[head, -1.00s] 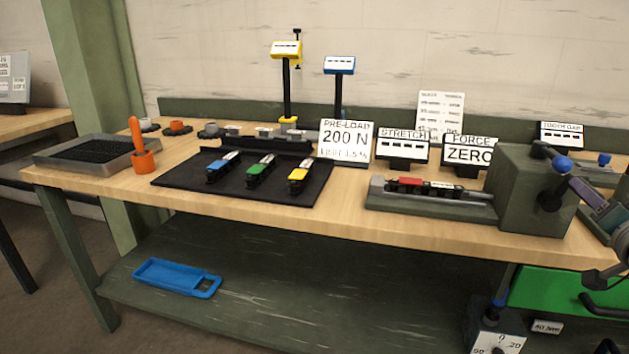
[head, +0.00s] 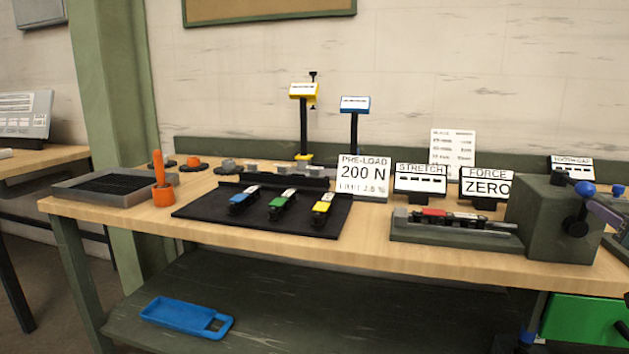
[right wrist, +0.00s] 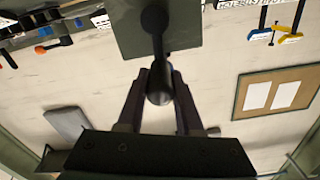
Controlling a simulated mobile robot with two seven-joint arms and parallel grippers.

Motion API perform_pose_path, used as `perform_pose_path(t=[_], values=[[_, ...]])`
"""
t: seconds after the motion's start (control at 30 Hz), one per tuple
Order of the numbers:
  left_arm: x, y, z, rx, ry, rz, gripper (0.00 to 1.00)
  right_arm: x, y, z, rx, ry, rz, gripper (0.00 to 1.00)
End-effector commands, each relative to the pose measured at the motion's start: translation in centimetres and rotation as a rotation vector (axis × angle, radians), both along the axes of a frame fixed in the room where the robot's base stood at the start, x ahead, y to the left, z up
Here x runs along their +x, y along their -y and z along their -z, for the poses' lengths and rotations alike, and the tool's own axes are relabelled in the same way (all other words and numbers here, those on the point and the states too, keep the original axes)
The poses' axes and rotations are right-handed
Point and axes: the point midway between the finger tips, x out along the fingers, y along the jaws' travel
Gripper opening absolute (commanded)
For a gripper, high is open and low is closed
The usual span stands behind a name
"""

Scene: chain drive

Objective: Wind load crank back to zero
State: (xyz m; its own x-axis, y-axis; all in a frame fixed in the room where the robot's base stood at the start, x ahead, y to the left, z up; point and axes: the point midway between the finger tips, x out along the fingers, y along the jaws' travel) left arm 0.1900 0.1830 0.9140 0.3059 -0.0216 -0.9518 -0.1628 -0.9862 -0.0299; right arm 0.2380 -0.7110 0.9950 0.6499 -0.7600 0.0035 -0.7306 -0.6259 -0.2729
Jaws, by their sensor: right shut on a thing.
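The load crank (head: 577,215) sits on the side of a dark green block (head: 537,218) at the right end of the test bed, with a blue ball near its top. In the right wrist view its dark handle (right wrist: 160,90) lies between the fingers of my right gripper (right wrist: 160,98), which is shut on it. The FORCE sign (head: 486,184) reads ZERO. A red and black chain piece (head: 445,216) lies on the bed (head: 460,236). My left gripper is out of view.
The PRE-LOAD sign (head: 363,176) reads 200 N, beside the STRETCH sign (head: 420,183). A black mat (head: 205,208) carries blue, green and yellow chain pieces. An orange holder (head: 163,192) and a grey tray (head: 80,196) stand left. A blue tray (head: 180,316) lies on the lower shelf.

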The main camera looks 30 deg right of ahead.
Motion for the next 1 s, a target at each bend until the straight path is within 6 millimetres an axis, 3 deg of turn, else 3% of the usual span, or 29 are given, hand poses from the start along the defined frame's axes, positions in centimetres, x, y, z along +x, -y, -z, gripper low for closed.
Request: perform_pose_path(t=[0.1, 0.13, 0.37, 0.67, 1.0], values=[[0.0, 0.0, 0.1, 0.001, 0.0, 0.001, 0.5, 0.0, -0.1, 0.5, 0.009, -0.01, 0.0, 0.0], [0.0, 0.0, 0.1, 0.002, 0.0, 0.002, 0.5, 0.0, -0.1, 0.5, 0.009, -0.01, 0.0, 0.38], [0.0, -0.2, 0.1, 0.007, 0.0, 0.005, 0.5, 0.0, -0.1, 0.3, 0.006, -0.006, 0.001, 0.64], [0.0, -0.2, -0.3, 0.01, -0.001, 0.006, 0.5, -0.2, -0.2, 0.1, 0.005, -0.004, 0.001, 0.64], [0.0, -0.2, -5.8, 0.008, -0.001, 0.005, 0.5, -3.4, -4.0, -0.6, 0.009, -0.008, 0.002, 0.64]])
